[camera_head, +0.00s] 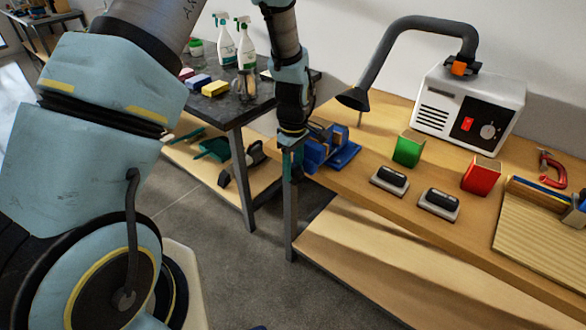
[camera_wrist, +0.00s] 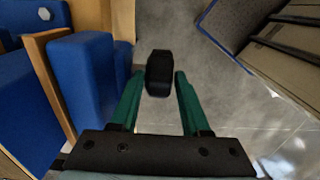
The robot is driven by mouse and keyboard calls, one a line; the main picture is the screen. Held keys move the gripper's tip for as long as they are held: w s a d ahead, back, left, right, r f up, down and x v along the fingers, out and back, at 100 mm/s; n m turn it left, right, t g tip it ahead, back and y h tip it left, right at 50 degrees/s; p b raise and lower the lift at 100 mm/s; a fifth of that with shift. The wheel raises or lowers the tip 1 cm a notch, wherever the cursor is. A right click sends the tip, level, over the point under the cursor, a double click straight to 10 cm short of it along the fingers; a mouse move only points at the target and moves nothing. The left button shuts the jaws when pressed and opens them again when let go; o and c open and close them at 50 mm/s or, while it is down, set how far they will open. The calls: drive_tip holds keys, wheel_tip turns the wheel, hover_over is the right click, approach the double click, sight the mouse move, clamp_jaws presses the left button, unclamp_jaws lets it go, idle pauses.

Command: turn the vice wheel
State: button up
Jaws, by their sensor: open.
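The blue vice (camera_head: 340,156) with wood-faced jaws sits at the left end of the workbench, and it fills the left of the wrist view (camera_wrist: 92,75). My gripper (camera_head: 291,168) points down just left of the vice, past the bench's end. Its two green fingers are open in the wrist view. A small black part (camera_wrist: 159,73), perhaps the wheel's grip, shows between the fingertips, with a gap on each side. I cannot tell its depth relative to the tips. The rest of the wheel is not visible, and my gripper hides that side in the head view.
A white fume extractor (camera_head: 440,108) with a bent hose stands at the back of the bench. Green (camera_head: 408,149) and red (camera_head: 481,175) holders and two black-topped blocks lie right of the vice. A dark table (camera_head: 235,112) with spray bottles stands behind at left.

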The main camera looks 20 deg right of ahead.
drive_tip(key=shift+f, duration=0.75)
drive_tip(key=shift+c, duration=0.2)
clamp_jaws()
